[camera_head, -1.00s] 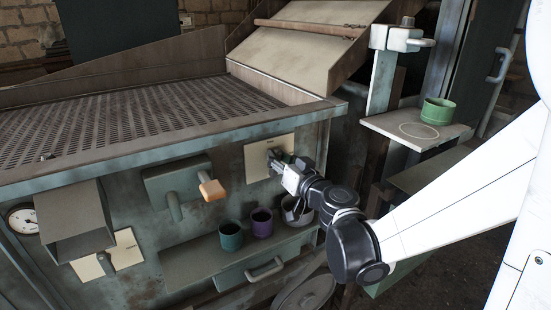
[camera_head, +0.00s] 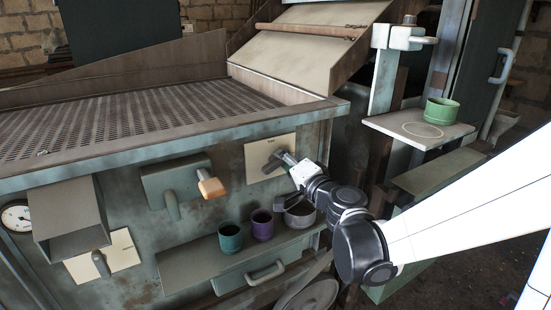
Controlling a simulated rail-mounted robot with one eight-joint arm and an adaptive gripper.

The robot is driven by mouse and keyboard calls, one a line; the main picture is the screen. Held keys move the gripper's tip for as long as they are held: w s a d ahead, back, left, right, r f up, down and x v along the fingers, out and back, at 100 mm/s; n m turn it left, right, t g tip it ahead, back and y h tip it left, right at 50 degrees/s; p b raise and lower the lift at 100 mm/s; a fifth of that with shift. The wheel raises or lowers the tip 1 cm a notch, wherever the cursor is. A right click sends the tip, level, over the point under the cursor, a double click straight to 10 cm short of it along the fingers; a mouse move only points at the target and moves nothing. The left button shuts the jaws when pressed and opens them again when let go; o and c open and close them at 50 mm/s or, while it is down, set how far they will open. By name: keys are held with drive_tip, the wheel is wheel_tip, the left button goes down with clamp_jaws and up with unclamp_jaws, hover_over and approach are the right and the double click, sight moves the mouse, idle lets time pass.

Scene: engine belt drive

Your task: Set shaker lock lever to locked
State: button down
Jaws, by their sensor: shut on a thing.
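A cream plate (camera_head: 257,151) with small dark markings, too small to read, is on the front panel of the green-grey machine. A grey lever (camera_head: 270,167) is on this plate and leans up to the right. My gripper (camera_head: 284,159) reaches in from the right and is shut on the lever's outer end, which the fingers partly hide. Another grey lever (camera_head: 101,265) on a second cream plate (camera_head: 122,250) is at the lower left. The pictures do not show clearly which plate carries the lock label.
An orange-tipped handle (camera_head: 211,187) juts out left of my gripper. Below, a shelf (camera_head: 190,262) holds a teal cup (camera_head: 230,240), a purple cup (camera_head: 262,226) and a grey pan (camera_head: 300,215). A green cup (camera_head: 441,111) stands on a side shelf (camera_head: 380,123) at the right.

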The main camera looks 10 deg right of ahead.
drive_tip(key=m, duration=0.2)
drive_tip(key=f+m+b, duration=0.1)
drive_tip(key=m, duration=0.1)
drive_tip(key=shift+m, duration=0.4)
drive_tip(key=shift+s, duration=0.1)
drive_tip(key=c, duration=1.6)
unclamp_jaws()
drive_tip(key=shift+c, duration=0.2)
drive_tip(key=v, duration=1.2)
drive_tip(key=shift+r, duration=0.1)
